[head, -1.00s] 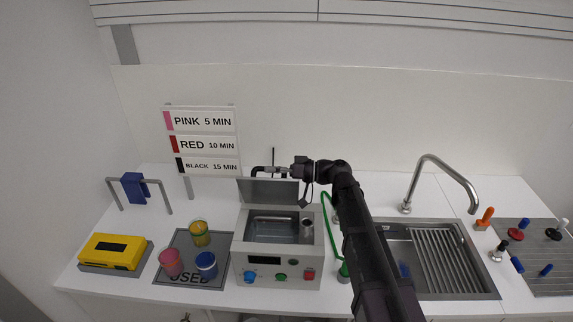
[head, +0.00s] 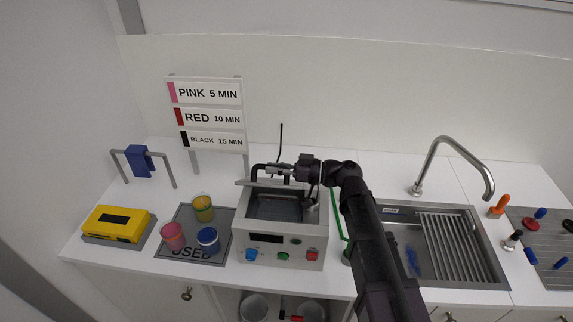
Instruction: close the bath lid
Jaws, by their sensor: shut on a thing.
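The bath (head: 305,226) is a pale box with a display, knobs and a red switch on its front. Its basin is open, and a metal cylinder stands at the basin's right. The grey lid (head: 243,183) is raised at the back and shows as a thin, nearly edge-on strip above the basin. A black bar handle (head: 257,170) stands up from the lid. My gripper (head: 272,169) is shut on the handle, reaching in from the right. The fingertips are small and dark, so their exact contact is hard to see.
Pink, yellow and blue jars (head: 172,234) stand on the grey USED mat left of the bath. A yellow box (head: 118,223) lies further left. A green hose (head: 340,222) runs at the bath's right, beside the sink (head: 455,278) and tap. A sign stands behind.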

